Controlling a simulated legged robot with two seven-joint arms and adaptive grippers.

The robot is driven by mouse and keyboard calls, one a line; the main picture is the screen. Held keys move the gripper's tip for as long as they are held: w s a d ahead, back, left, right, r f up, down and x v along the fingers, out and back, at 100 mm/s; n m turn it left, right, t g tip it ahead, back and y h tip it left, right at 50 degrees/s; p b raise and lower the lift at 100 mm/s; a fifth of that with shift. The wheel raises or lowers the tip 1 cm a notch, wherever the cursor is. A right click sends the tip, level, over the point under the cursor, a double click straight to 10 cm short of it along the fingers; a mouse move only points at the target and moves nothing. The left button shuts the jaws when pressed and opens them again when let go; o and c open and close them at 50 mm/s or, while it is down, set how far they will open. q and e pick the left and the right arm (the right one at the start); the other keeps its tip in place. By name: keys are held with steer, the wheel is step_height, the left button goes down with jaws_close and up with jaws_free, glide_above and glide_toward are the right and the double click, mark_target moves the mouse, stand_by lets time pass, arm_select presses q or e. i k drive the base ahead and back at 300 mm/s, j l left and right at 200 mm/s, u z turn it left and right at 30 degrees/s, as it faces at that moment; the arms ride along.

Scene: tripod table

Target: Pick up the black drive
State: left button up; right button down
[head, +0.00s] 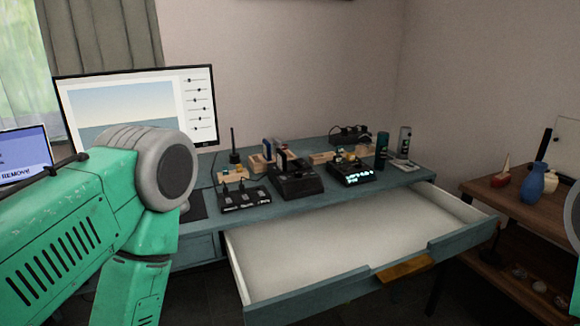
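Several dark devices stand on the blue-green desk (395,187), and I cannot tell for sure which one is the black drive. A black dock-like device (297,186) is near the middle, with upright pieces at its back. A flat black box (243,200) with cables plugged in lies left of it. A black device with a lit display (352,175) is to the right. My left arm fills the left side of the head view, and its gripper is out of frame. Only a sliver of my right arm shows at the right edge. Neither gripper is in view.
An empty white-lined drawer (340,240) is pulled far out from the desk. A monitor (130,105) stands behind my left arm. A wooden shelf (505,200) with a blue vase (532,183) is at the right.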

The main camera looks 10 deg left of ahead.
mark_target(281, 156)
steer(key=u, duration=0.5)
steer(key=i+j, duration=0.15)
steer(key=j, duration=0.2)
steer(key=i+j, duration=0.15)
steer(key=j, duration=0.25)
steer(key=i+j+z, duration=0.1)
steer(key=j+z, duration=0.25)
steer(key=i+j+z, duration=0.1)
steer(key=j+z, duration=0.55)
steer(key=i+j, duration=0.05)
steer(key=j, duration=0.05)
